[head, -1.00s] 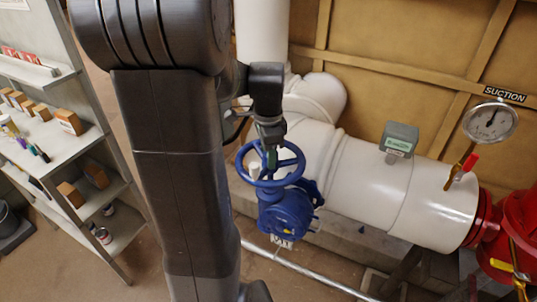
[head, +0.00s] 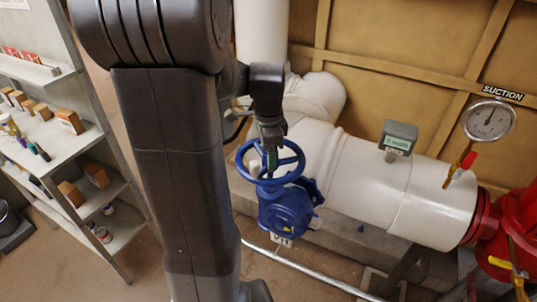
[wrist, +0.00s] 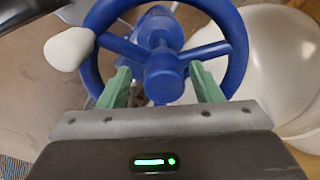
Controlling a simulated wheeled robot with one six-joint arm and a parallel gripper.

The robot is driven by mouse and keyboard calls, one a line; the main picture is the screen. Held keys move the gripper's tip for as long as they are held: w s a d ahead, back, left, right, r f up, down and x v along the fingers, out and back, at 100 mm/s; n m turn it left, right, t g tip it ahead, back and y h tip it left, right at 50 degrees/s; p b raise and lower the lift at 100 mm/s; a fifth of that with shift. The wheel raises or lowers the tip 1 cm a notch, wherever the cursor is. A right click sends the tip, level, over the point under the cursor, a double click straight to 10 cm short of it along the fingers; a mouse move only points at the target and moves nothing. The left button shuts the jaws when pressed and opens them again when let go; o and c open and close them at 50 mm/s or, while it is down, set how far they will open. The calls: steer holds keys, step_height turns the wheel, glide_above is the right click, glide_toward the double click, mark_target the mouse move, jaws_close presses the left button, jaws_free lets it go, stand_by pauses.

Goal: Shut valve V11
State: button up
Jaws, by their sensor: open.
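A blue valve (head: 287,213) with a blue handwheel (head: 293,178) is mounted on the white pipe. A pale tag (head: 283,241) hangs under it, too small to read. The wheel has a white knob (wrist: 68,48) on its rim. My gripper (head: 271,158) is at the wheel, pointing down. In the wrist view, its two green fingers (wrist: 160,86) are apart, on either side of the wheel's hub (wrist: 164,78), near the spokes. Nothing is gripped. Whether the fingers touch the wheel cannot be told.
The thick white pipe (head: 370,190) runs right to a red fitting (head: 515,230). A gauge (head: 489,120) marked SUCTION and a grey-green box (head: 398,136) stand on it. A shelf (head: 60,140) with small boxes is at left. A thin metal pipe (head: 310,272) runs low in front.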

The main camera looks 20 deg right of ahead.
steer(key=shift+s+f, duration=0.3)
steer(key=shift+f, duration=0.25)
steer(key=r+p, duration=0.3)
steer(key=d+r+p, duration=0.1)
steer(key=shift+w+d+r, duration=0.1)
steer(key=shift+w+r, duration=0.25)
steer(key=shift+r, duration=0.05)
steer(key=shift+a+r, duration=0.2)
steer(key=shift+r, duration=0.7)
steer(key=shift+w, duration=0.1)
step_height(320, 180, up, 6)
